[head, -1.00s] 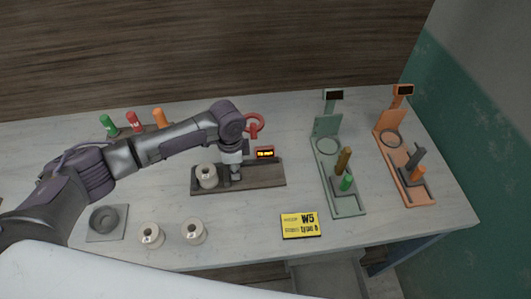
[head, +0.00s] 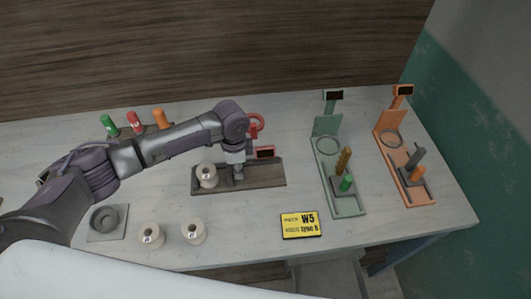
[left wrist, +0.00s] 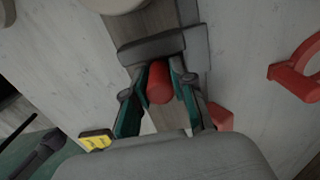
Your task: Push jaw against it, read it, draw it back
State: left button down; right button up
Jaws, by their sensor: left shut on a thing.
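A dark measuring rail (head: 270,175) with a red-framed display (head: 265,153) stands mid-table. The display is dark, with no readable figure. A pale spool-like clay piece (head: 208,182) stands at the rail's left part; its edge also shows in the left wrist view (left wrist: 113,3). My left gripper (head: 238,174) is just right of it, over the rail. In the left wrist view, its teal fingers (left wrist: 160,88) are shut on a red knob (left wrist: 159,82) beside the grey jaw (left wrist: 150,46). The exact gap between jaw and piece cannot be told. My right gripper is not in view.
Two similar pale pieces (head: 151,236) (head: 193,233) and a yellow card (head: 300,225) reading W5 lie in front. A green stand (head: 347,207) and an orange stand (head: 422,199) are at right. Green, red and orange pegs stand behind my left arm. A grey ring plate (head: 120,232) lies left.

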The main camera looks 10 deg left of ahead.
pick_arm(q)
jog(key=shift+d, duration=0.3)
jog(key=c, duration=0.5)
grip_release()
jog(key=shift+w+d, duration=0.1)
jog(key=o, duration=0.5)
notch_tip(320, 180, up, 7)
jog(key=p, duration=0.7)
jog(key=shift+r+p, duration=0.1)
jog(key=shift+p, duration=0.3)
